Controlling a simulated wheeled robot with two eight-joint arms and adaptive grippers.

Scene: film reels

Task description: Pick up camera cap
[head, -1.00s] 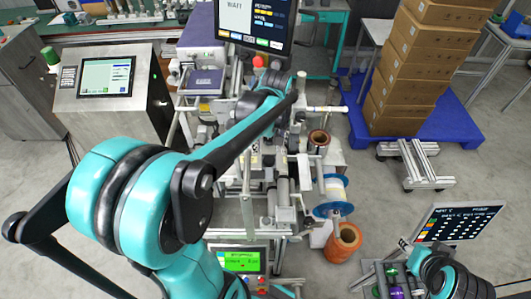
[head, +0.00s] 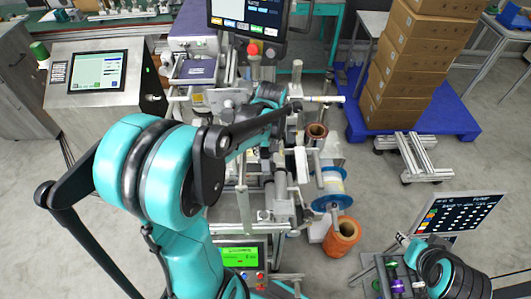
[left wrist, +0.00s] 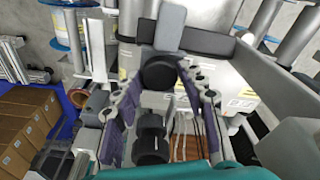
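A round black cap-like piece (left wrist: 157,73), probably the camera cap, shows in the left wrist view below a light grey block (left wrist: 166,38). My left gripper (left wrist: 160,80) has its two purple-padded fingers spread apart, one on each side of the black piece, with the tips close to its edges. Whether the tips touch it cannot be told. In the head view my left arm reaches over the machine in the middle, and its fingers are too hidden to make out. My right arm shows at the lower right, but its fingers are not visible.
A dark monitor (head: 248,14) and machine frames crowd the work area. A blue-flanged reel (head: 330,190) and an orange roll (head: 341,236) stand beside it. Stacked cartons (head: 420,50) rest on a blue pallet (head: 455,118). Grey floor is open at the right.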

